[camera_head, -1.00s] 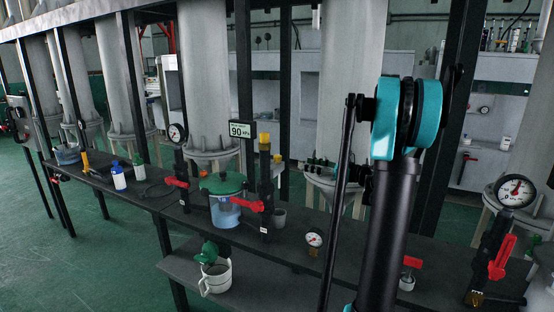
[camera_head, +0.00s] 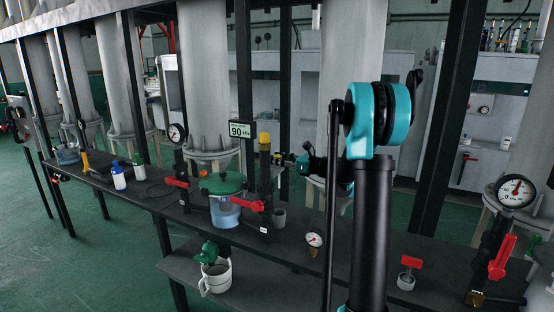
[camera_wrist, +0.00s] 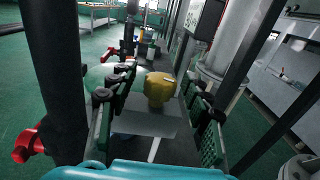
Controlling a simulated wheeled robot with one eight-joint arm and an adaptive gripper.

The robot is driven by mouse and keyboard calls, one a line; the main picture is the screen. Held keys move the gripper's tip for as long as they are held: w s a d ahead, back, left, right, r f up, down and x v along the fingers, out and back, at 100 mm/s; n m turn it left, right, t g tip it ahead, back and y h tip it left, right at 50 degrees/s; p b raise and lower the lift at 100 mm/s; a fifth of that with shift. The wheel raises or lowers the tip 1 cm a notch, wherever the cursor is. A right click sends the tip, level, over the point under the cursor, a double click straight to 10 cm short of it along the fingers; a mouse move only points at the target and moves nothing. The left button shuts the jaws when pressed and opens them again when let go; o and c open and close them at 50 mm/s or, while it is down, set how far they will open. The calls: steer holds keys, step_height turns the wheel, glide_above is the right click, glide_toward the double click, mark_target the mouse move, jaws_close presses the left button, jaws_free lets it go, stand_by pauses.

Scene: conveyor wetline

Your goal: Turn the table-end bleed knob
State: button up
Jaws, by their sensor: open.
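A yellow knob (camera_head: 264,139) tops a black post beside the pressure display. In the wrist view the same yellow knob (camera_wrist: 159,88) shows between and beyond my fingers, with a pale mark on its top. My gripper (camera_head: 286,158) is open, just to the right of the knob in the head view. In the wrist view my gripper (camera_wrist: 160,98) has its two green-padded fingers apart, one on each side of the knob, with visible gaps. I see no contact. I cannot tell the exact depth between the fingertips and the knob.
A pressure display (camera_head: 240,130) reads 90 kPa. A clear vessel with a green lid (camera_head: 223,184) stands left of the post, near red handles (camera_head: 246,204). A small gauge (camera_head: 314,240), a red-topped fitting (camera_head: 411,263) and a larger gauge (camera_head: 516,191) lie to the right.

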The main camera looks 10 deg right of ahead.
jaws_close()
stand_by(0.3)
steer(key=shift+m+t+h, duration=0.3)
steer(key=shift+t, duration=0.1)
steer(key=m+t+h, duration=0.4)
steer(key=h, duration=0.1)
steer(key=shift+s+a, duration=0.1)
steer(key=shift+m+t+h, duration=0.55)
steer(key=shift+m+h, duration=0.45)
steer(key=shift+h, duration=0.4)
steer(key=shift+m+t+h, duration=0.55)
steer(key=shift+m+h, duration=0.45)
steer(key=shift+h, duration=0.4)
steer(key=shift+d+m+h, duration=0.2)
steer(key=shift+m+h, duration=0.1)
steer(key=shift+h, duration=0.1)
